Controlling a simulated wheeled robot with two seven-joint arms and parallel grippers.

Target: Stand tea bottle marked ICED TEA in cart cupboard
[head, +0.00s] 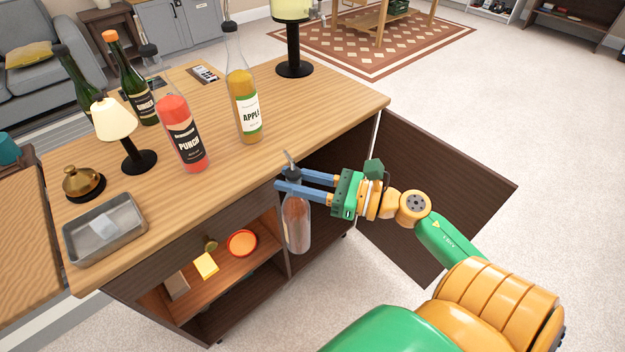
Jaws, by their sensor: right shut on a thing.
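My right gripper (291,180) is shut on the neck of a clear bottle (297,225) with a pourer spout. The bottle hangs close to upright in front of the cart (240,165), below the level of its top. No label can be read on it, so I cannot tell whether it is marked ICED TEA. The cart's cupboard door (440,190) stands open to the right. The cupboard's inside is mostly hidden behind the bottle and gripper. My left gripper is not in view.
A PUNCH bottle (182,140), an APPLE bottle (243,100), green bottles (135,85), lamps (113,120), a bell (82,182) and a metal tray (103,228) stand on the cart. The open shelf holds an orange bowl (242,243) and a yellow item (206,265).

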